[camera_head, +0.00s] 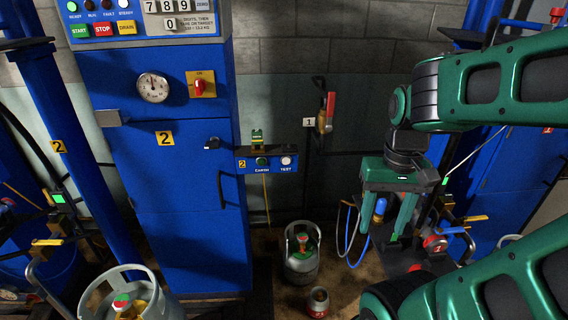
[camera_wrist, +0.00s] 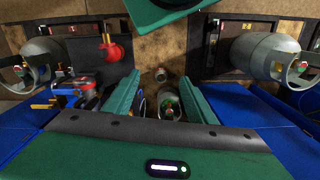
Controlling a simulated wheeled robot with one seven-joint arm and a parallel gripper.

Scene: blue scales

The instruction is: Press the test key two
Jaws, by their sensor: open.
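The test key two is the white button (camera_head: 287,161) above the word TEST on a small blue box (camera_head: 264,168) marked 2. The box sticks out from the right side of the blue cabinet (camera_head: 172,190), also marked 2. A dark green button (camera_head: 262,161) labelled EARTH sits left of the key. My gripper (camera_head: 381,232) is open and points down, right of the box and lower in the picture, apart from it. In the wrist view my gripper (camera_wrist: 163,84) shows its two green fingers spread with nothing gripped. I cannot make out the test key in that view.
A grey gas cylinder (camera_head: 301,255) and a small red-grey one (camera_head: 318,302) stand on the floor below the box. A red-handled valve (camera_head: 328,108) is on the wall. A red knob (camera_head: 434,243) and blue hoses are close to my gripper. Wall space between box and gripper looks open.

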